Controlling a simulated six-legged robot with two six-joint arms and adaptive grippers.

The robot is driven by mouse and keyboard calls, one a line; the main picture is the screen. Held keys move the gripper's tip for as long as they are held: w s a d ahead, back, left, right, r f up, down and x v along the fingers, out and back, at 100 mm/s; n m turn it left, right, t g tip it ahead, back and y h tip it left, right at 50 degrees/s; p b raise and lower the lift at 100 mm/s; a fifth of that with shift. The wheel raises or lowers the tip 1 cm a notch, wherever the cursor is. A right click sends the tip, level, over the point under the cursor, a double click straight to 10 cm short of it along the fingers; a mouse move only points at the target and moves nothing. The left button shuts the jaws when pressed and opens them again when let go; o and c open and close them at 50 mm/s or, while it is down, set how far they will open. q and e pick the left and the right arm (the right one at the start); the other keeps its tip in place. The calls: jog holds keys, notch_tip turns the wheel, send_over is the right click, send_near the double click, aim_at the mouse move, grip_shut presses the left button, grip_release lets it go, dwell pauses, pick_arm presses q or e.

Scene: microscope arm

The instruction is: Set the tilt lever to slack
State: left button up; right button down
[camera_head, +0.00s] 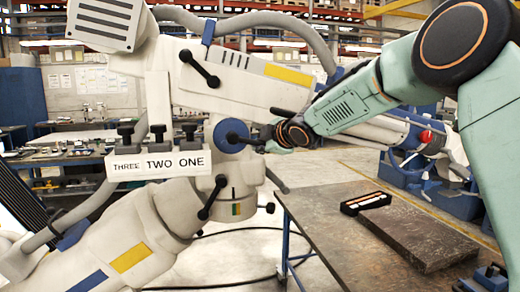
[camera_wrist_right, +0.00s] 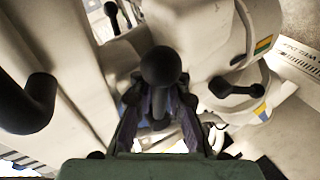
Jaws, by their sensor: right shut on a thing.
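A black ball-ended lever (camera_head: 240,138) comes out of the blue round joint cover (camera_head: 226,133) of the white microscope arm (camera_head: 240,80). My right gripper (camera_head: 264,138) reaches in from the right and is shut on this lever. In the right wrist view, the lever's ball knob (camera_wrist_right: 160,66) stands just beyond the two fingers, which close around its stem. No readable mark shows slack or tight, and I cannot tell for sure whether this is the tilt lever. My left gripper is not in view.
Other black levers sit on the microscope arm: one above (camera_head: 200,68) and one below (camera_head: 212,197). A white strip (camera_head: 158,164) reads THREE, TWO, ONE under several black knobs. A dark table (camera_head: 330,225) with a black tray (camera_head: 366,203) stands at the right.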

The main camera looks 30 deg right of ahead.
jog(key=shift+r, duration=0.1)
dwell(0.3)
jog(key=c, duration=1.8)
grip_release()
jog(key=shift+c, duration=0.2)
jog(key=o, duration=0.5)
jog(key=shift+s+a+r, duration=0.1)
jog(key=shift+s+r, duration=0.25)
jog(key=shift+s, duration=0.15)
jog(key=shift+w+f, duration=0.3)
jog(key=shift+w, duration=0.15)
